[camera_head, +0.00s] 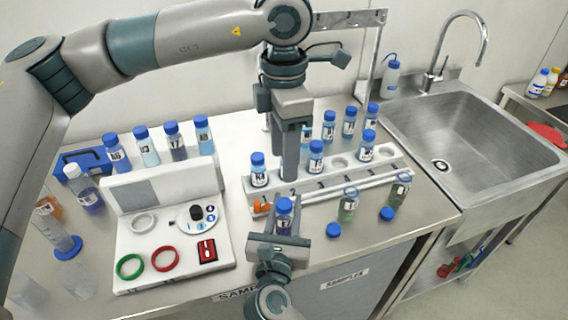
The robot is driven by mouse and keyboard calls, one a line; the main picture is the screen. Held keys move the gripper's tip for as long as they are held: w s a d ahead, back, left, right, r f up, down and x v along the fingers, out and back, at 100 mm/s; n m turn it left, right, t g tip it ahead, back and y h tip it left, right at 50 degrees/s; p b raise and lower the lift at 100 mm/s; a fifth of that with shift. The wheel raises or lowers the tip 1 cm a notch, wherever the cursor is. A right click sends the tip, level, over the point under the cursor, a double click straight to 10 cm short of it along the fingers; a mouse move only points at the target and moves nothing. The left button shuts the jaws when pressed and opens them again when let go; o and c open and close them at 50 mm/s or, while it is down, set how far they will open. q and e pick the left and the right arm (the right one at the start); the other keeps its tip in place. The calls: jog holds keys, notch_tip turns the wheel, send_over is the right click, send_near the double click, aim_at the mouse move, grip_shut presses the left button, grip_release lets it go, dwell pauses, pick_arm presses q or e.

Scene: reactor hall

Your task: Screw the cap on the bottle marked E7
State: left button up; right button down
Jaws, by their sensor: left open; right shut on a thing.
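My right gripper (281,238) is shut on a small bottle (284,220) with a blue cap (284,205) on its top, upright in front of the rack. Its label is too small to read, and so is whether the cap is screwed tight. My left gripper (290,175) is open and points down over the rack near slot 2, behind the held bottle and apart from it. Two uncapped bottles, one greenish (348,206) and one darker (401,190), stand in front of the rack. Two loose blue caps (333,230) (387,214) lie near them. No E7 mark is legible.
The white numbered rack (320,193) holds several capped bottles, with more behind. A white device (130,245) with green and red rings stands left, with bottles behind and beside it. An orange item (262,207) lies at the rack's left end. The sink (455,140) is right.

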jog(key=c, duration=1.2)
grip_release()
jog(key=shift+s+a, duration=0.1)
jog(key=shift+s, duration=0.35)
jog(key=s+p, duration=0.1)
jog(key=s, duration=0.4)
jog(key=s+a+p, duration=0.1)
jog(key=s, duration=0.5)
jog(key=s+a+p, duration=0.1)
jog(key=s+p, duration=0.1)
jog(key=s, duration=0.3)
jog(key=shift+s+a, duration=0.15)
jog(key=shift+a, duration=0.05)
jog(key=shift+r, duration=0.1)
